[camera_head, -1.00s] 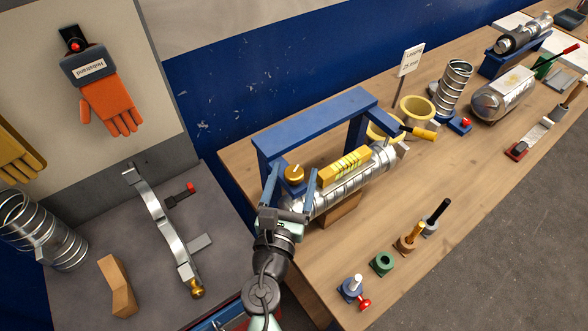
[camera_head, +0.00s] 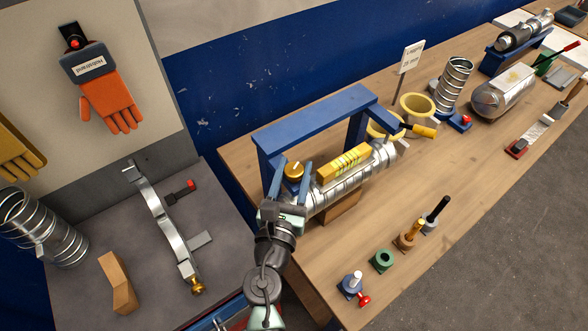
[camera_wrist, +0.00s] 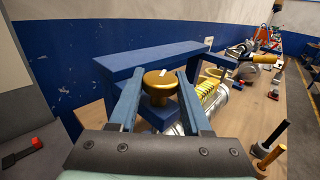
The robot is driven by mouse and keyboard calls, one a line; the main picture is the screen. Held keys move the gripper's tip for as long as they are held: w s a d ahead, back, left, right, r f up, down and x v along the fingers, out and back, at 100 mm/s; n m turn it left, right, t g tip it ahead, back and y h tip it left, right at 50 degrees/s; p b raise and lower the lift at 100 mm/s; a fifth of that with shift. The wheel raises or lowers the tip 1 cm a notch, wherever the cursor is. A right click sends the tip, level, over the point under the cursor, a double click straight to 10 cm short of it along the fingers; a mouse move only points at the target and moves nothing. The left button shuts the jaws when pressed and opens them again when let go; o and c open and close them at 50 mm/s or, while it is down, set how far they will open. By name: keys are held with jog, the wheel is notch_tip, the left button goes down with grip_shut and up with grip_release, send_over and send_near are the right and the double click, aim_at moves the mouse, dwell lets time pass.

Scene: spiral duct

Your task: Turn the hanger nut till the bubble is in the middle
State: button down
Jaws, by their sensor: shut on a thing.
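The hanger nut (camera_head: 294,170) is a round brass-coloured knob with a pale mark on its top, at the left end of the blue hanger frame (camera_head: 312,119). My gripper (camera_head: 293,166) is shut on it, one blue-grey finger on each side. The wrist view shows the nut (camera_wrist: 160,84) between the fingers, its top clear. The silver spiral duct (camera_head: 350,182) lies under the frame. A yellow level (camera_head: 344,165) with light stripes lies along its top. The bubble is too small to make out in either view.
A wooden block (camera_head: 341,207) sits under the duct. Yellow rings (camera_head: 417,106) and a sign (camera_head: 410,57) stand beyond it.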

jog(key=shift+n+y+p, duration=0.45)
jog(key=shift+n+y, duration=1.55)
jog(key=shift+y, duration=1.1)
jog(key=n+y+b, duration=0.1)
jog(key=y, duration=0.1)
jog(key=n+g+y+b, duration=0.1)
jog(key=n+y, duration=0.1)
jog(key=y, duration=0.1)
jog(key=shift+w+d+f+n+g, duration=0.1)
jog(key=shift+d+f+n+g, duration=0.1)
jog(key=shift+n+g, duration=0.1)
jog(key=n+g+y+b, duration=0.2)
jog(key=b, duration=0.1)
jog(key=n+g+y+b, duration=0.2)
jog(key=y+b, duration=0.1)
jog(key=shift+f+y+b, duration=0.15)
jog(key=shift+y+b, duration=0.15)
jog(key=n+g+y+b, duration=0.1)
jog(key=n+g+b, duration=0.1)
jog(key=b, duration=0.2)
jog(key=shift+a+y, duration=0.1)
jog(key=shift+y, duration=0.2)
jog(key=shift+g, duration=0.4)
jog(key=shift+a+r+n+y+b, duration=0.1)
jog(key=shift+r+n+y+b, duration=0.3)
jog(key=shift+b, duration=0.15)
jog(key=shift+c, duration=1.8)
grip_release()
